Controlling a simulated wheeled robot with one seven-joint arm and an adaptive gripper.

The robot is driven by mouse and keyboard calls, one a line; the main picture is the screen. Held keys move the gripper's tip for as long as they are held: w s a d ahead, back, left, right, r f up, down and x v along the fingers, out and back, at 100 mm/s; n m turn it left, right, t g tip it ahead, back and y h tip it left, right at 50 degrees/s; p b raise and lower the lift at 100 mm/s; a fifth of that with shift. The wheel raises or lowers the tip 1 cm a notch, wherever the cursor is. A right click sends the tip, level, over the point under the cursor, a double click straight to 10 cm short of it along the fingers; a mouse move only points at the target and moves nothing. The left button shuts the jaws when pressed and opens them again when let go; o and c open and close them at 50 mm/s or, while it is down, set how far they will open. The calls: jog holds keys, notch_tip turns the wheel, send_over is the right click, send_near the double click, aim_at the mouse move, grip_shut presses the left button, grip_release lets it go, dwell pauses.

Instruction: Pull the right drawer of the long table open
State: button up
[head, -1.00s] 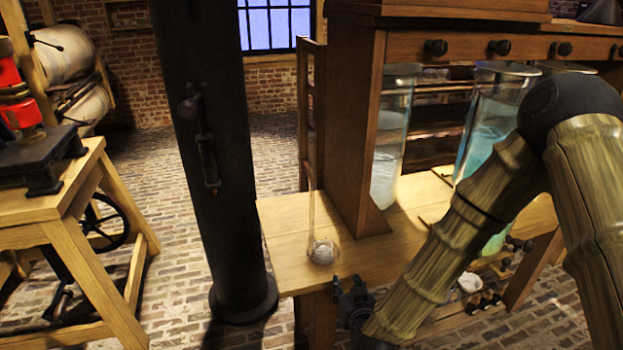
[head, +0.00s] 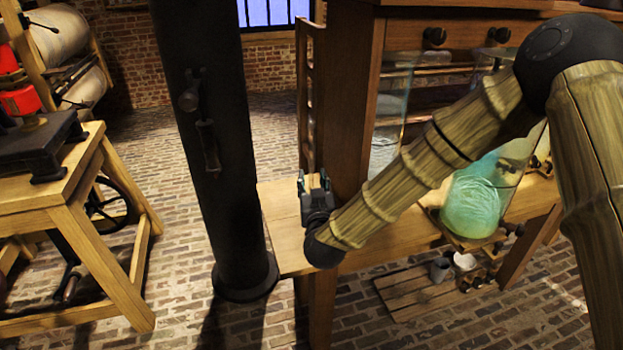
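The long table (head: 283,217) is wooden, with its left end in the middle of the head view. Its right part is largely hidden behind my bamboo-like arm and cut off by the view. I cannot make out its right drawer. A drawer row with black knobs (head: 434,37) shows high in the cabinet above the table top. My gripper (head: 314,183) appears over the table's left end, beside the cabinet's side panel. Its two fingers point up in the picture and stand apart, with nothing seen between them.
Glass jars stand on the table, one with green liquid (head: 470,200). A black column (head: 212,150) stands close to the table's left end. A wooden bench (head: 75,190) is at the left. A slatted pallet (head: 400,290) with small cups lies on the floor below. Brick floor is open between bench and column.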

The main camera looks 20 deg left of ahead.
aim_at(311, 173)
jog(key=shift+p+x, duration=0.45)
jog(key=shift+x, duration=2.15)
jog(key=shift+f, duration=0.1)
grip_shut()
